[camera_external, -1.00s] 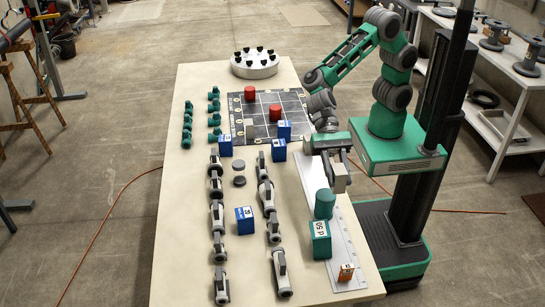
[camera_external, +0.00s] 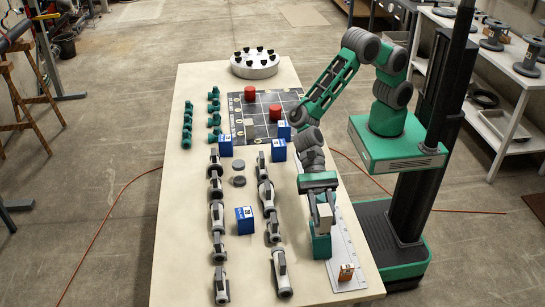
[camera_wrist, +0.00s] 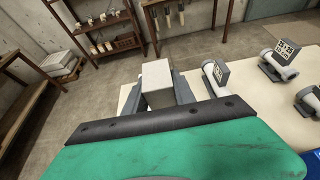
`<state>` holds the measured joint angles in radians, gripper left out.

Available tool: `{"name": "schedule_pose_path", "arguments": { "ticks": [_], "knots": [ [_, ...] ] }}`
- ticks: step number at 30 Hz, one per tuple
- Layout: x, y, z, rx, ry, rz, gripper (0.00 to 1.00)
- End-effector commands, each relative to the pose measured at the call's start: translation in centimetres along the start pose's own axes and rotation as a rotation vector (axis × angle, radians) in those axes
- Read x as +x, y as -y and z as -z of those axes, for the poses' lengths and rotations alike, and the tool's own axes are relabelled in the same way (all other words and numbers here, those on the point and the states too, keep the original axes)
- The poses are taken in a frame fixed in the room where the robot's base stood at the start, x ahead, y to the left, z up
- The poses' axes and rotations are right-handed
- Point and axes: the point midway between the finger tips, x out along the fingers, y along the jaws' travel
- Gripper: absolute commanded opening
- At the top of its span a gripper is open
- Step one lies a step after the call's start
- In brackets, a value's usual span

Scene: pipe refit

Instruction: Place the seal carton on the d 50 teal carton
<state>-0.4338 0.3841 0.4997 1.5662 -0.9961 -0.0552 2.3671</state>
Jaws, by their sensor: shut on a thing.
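My gripper (camera_external: 321,217) is shut on a pale, plain box, which appears to be the seal carton (camera_external: 326,214); no label on it can be read. In the wrist view the seal carton (camera_wrist: 157,78) sits between the two grey fingers. The d 50 teal carton (camera_external: 321,247) stands on the table's right side, directly under my gripper in the external view. The gripper and held box cover its top and upper front. I cannot tell whether the held box touches it or hangs above it.
Grey pipe fittings (camera_external: 278,265) stand in rows to the left. A blue carton (camera_external: 245,220) stands between the rows. Red cylinders (camera_external: 276,114) stand on the dark grid mat.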

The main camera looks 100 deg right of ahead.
Motion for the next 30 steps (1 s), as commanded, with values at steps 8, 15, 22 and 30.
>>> {"name": "schedule_pose_path", "arguments": {
  "ticks": [8,15,22,30],
  "knots": [
    [0.2,0.0,0.4,-0.001,0.001,0.000,0.39],
    [0.2,0.0,0.4,-0.001,0.000,0.000,0.53],
    [0.1,0.0,0.1,-0.002,0.001,0.000,0.53],
    [-5.1,0.2,-0.4,0.000,0.000,0.007,0.53]
  ]
}}
